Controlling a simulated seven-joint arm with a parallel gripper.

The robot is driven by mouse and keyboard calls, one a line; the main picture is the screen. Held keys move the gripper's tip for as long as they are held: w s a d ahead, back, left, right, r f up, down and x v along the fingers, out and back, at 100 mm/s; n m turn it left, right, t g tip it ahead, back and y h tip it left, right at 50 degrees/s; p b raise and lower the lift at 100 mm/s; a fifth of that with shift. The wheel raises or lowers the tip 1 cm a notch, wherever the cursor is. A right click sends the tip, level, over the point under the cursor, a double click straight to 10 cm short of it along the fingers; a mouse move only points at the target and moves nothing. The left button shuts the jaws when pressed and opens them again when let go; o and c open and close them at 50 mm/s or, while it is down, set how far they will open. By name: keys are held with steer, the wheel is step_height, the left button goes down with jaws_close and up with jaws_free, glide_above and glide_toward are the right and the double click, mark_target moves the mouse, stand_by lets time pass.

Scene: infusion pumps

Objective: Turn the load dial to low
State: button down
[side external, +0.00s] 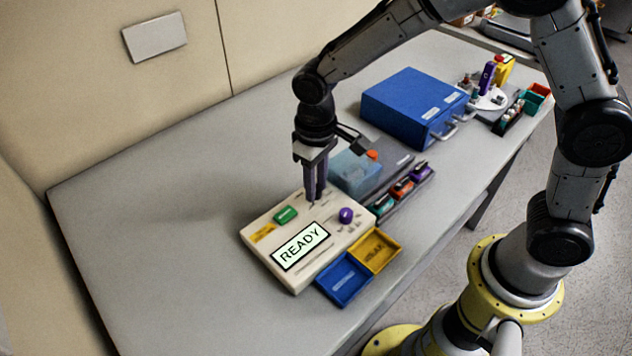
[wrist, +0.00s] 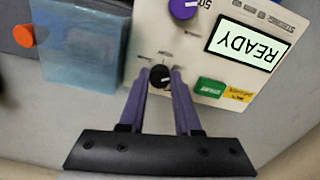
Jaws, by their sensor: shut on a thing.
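The infusion pump (side external: 268,248) is a cream box lying on the table, with a lit screen reading READY (side external: 300,246). It also shows in the wrist view (wrist: 205,45). A black dial (wrist: 160,76) with a white pointer line sits near its edge, between the fingertips of my gripper (wrist: 161,74). In the side view my gripper (side external: 315,196) points down at the pump's far edge and hides the dial. My gripper is shut on the black dial. A purple dial (side external: 346,215) is apart from it. The dial's labels are too small to read.
A green button (side external: 286,215) is on the pump, left of my gripper. A translucent blue container (side external: 352,172) with an orange cap stands close behind. Blue (side external: 343,279) and yellow (side external: 375,250) trays sit in front. The table's left side is clear.

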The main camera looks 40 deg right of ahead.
steer(key=shift+r, duration=0.1)
steer(key=c, duration=0.6)
jaws_free()
step_height(320, 180, up, 14)
